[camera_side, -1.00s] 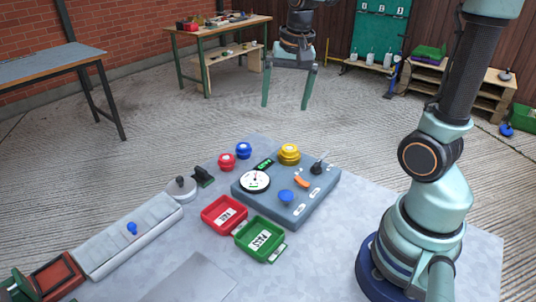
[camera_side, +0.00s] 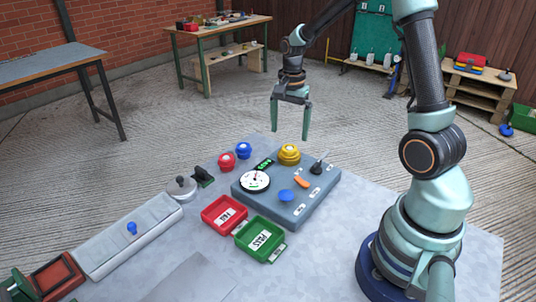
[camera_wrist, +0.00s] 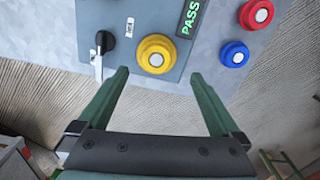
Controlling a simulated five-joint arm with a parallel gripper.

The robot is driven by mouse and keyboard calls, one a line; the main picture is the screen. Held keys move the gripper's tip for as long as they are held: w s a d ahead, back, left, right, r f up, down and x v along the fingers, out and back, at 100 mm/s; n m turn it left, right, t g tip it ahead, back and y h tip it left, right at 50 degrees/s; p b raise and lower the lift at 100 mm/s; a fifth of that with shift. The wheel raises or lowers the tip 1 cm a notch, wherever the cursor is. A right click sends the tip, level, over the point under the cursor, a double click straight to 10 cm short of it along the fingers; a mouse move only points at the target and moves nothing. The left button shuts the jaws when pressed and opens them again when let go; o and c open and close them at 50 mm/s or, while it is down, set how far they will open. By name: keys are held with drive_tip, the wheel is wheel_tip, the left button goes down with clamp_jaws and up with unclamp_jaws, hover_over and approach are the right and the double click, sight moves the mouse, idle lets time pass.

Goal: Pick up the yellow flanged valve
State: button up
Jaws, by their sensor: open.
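The yellow flanged valve (camera_side: 289,154) sits upright at the back edge of the grey test panel (camera_side: 318,196). It also shows in the wrist view (camera_wrist: 156,54), ahead of and between my fingertips, with a pale round centre. My gripper (camera_side: 291,135) is open and empty, pointing down above the valve in the side view. In the wrist view my green fingers (camera_wrist: 160,80) are spread wide on either side, and neither appears to touch the valve.
A red valve (camera_side: 226,160) and a blue valve (camera_side: 243,150) stand left of the yellow one. A black lever (camera_side: 318,165) rises from the panel to its right. Red (camera_side: 222,214) and green (camera_side: 260,238) trays lie in front. A gauge (camera_side: 255,181) reads beside a lit PASS display (camera_wrist: 189,18).

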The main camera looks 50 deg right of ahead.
sight(290, 147)
drive_tip(key=f, duration=0.4)
drive_tip(key=shift+s+a+f, duration=0.1)
drive_tip(key=shift+s+a, duration=0.05)
drive_tip(key=shift+s, duration=0.25)
drive_tip(key=shift+f, duration=0.55)
drive_tip(key=c, duration=1.5)
drive_tip(key=shift+o, duration=0.2)
drive_tip(key=shift+r, duration=0.1)
wheel_tip(290, 147, up, 24)
